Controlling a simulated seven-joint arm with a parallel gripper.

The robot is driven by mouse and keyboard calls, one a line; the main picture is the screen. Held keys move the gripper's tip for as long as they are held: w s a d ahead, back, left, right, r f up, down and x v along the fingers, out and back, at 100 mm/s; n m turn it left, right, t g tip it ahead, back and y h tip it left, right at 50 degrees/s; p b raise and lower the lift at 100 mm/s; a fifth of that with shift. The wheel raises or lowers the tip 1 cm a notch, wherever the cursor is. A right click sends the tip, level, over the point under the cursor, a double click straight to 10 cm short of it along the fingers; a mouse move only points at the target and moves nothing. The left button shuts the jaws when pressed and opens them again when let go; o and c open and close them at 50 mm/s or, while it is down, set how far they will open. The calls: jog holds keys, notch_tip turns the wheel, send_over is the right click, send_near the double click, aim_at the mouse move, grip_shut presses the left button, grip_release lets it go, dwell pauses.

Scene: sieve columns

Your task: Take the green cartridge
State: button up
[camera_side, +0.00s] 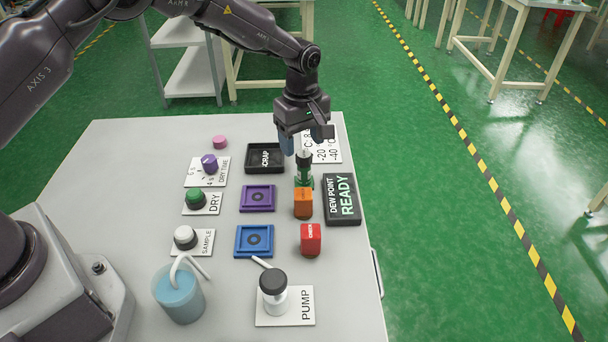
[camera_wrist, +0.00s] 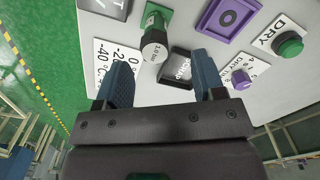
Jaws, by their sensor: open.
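The green cartridge (camera_side: 304,179) stands on the table between the black scrap tray and the READY display, with a dark upper part. In the wrist view its green body (camera_wrist: 156,17) and dark labelled cylinder (camera_wrist: 153,48) show ahead of the fingers. My gripper (camera_side: 305,139) is open, with its blue fingers pointing down just above and behind the cartridge in the side view. In the wrist view my gripper (camera_wrist: 164,82) has nothing between its fingertips. The fingers look apart from the cartridge; the exact gap is hard to tell.
An orange block (camera_side: 303,204) stands close in front of the cartridge, with a red block (camera_side: 311,240) nearer. The scrap tray (camera_side: 265,171) is left; the DEW POINT READY display (camera_side: 342,203) is right. Purple (camera_side: 257,199) and blue (camera_side: 254,241) square holders lie nearer left.

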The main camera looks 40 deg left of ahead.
aim_at(304, 167)
jog(key=f, duration=0.8)
jog(key=shift+w+f, duration=0.1)
jog(key=shift+w, duration=0.2)
jog(key=c, duration=1.1)
